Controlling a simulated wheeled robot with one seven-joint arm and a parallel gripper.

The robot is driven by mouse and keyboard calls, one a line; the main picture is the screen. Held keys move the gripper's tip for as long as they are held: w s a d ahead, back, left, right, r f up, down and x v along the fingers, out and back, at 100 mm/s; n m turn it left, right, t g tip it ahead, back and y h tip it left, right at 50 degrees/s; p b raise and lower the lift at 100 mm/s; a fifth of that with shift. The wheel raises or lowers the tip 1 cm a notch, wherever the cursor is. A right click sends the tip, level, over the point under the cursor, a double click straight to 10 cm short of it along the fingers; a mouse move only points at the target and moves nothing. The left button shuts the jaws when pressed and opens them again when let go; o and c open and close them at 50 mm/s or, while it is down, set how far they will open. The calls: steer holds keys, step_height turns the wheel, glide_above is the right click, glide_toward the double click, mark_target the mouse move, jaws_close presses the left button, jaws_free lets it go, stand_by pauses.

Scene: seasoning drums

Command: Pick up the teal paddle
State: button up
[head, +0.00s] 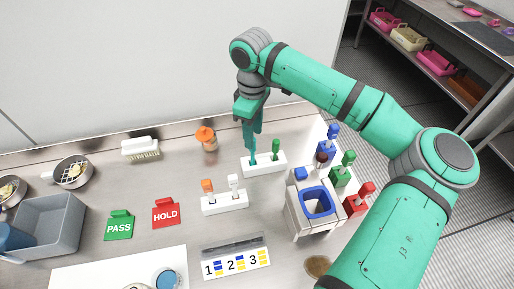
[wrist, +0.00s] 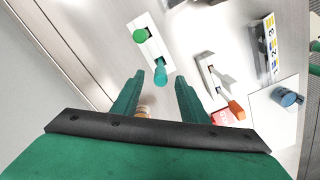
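The teal paddle (wrist: 160,76) stands in a white holder (wrist: 154,52), with a green paddle (wrist: 140,35) in the same holder. In the head view this holder (head: 272,167) stands toward the back of the table, with the green paddle (head: 276,147) at its right. There the teal paddle is hard to tell from my teal fingers. My gripper (head: 254,145) points down over the left end of the holder. In the wrist view my gripper (wrist: 160,78) is open, one finger on each side of the teal paddle, with gaps showing.
A second white holder (head: 225,204) carries orange and white paddles in front. HOLD (head: 166,213) and PASS (head: 119,226) signs are nearer.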

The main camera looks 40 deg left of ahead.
mark_target(252, 152)
step_height(252, 152, down, 9)
steer(key=shift+s+a+f, duration=0.1)
stand_by(0.5)
steer(key=shift+c, duration=0.4)
jaws_close()
